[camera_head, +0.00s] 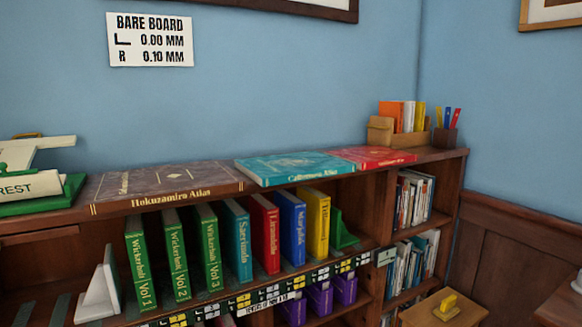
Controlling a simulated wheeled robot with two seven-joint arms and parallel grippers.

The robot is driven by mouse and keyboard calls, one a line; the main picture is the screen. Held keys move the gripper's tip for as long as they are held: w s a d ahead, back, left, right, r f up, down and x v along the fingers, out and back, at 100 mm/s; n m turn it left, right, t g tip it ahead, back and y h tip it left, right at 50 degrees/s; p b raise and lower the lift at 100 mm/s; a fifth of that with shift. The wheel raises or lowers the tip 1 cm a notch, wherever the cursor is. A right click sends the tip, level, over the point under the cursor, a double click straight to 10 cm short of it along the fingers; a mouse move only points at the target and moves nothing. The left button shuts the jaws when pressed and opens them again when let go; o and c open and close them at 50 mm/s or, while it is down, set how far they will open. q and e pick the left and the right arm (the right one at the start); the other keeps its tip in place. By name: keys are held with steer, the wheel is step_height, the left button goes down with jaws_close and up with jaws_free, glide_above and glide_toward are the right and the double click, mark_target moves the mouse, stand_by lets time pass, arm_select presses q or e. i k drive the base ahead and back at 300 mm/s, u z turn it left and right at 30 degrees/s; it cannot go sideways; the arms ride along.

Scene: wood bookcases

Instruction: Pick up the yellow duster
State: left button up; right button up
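A small yellow object with a raised grip, which looks like the yellow duster (446,307), lies on top of a low wooden stand or box (418,317) at the bottom right. It sits right of the bookcase and nothing touches it. Neither of my grippers can be made out in the head view.
A wooden bookcase (458,165) holds upright books, with a white bookend (98,290) and a green bookend (342,230). Flat atlases (165,184), a desk organizer (381,130) and a pen cup (445,137) are on top. A brown surface (560,310) edges the bottom right.

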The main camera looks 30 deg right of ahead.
mark_target(447, 310)
steer(key=z, duration=1.95)
